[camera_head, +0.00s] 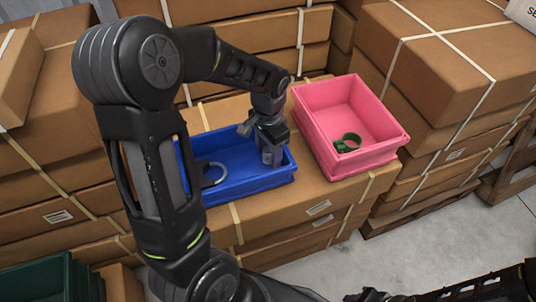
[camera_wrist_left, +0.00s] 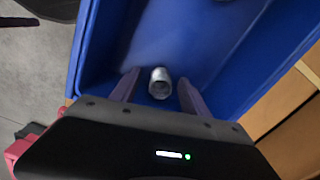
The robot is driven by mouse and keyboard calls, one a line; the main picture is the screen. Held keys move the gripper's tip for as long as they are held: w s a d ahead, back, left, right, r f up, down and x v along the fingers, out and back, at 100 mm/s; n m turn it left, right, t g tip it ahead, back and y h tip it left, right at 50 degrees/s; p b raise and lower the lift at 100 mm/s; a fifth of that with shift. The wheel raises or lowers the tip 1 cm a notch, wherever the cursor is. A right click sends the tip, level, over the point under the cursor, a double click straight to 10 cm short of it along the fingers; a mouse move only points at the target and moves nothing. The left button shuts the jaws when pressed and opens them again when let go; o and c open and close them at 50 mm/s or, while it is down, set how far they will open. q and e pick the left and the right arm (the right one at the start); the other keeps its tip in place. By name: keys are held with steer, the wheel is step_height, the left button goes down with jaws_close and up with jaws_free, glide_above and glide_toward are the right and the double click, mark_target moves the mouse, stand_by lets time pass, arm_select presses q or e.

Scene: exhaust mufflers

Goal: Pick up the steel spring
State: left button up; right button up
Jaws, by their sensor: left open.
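A small silvery cylinder, which looks like the steel spring (camera_wrist_left: 160,84), is in the blue bin (camera_head: 242,190). In the left wrist view it sits between the two fingers of my left gripper (camera_head: 270,150), with a gap on each side. My left gripper is open and reaches down into the right part of the bin. In the head view the gripper largely hides the cylinder. My right arm (camera_head: 465,288) shows at the lower right edge; its fingers cannot be made out.
A pink bin (camera_head: 378,157) with green rings (camera_head: 347,142) stands to the right. Stacked cardboard boxes (camera_head: 440,60) surround the bins. A dark green crate (camera_head: 40,280) is at the lower left.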

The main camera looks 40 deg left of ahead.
arm_select(q)
steer(key=shift+c, duration=0.2)
jaws_close()
stand_by(0.4)
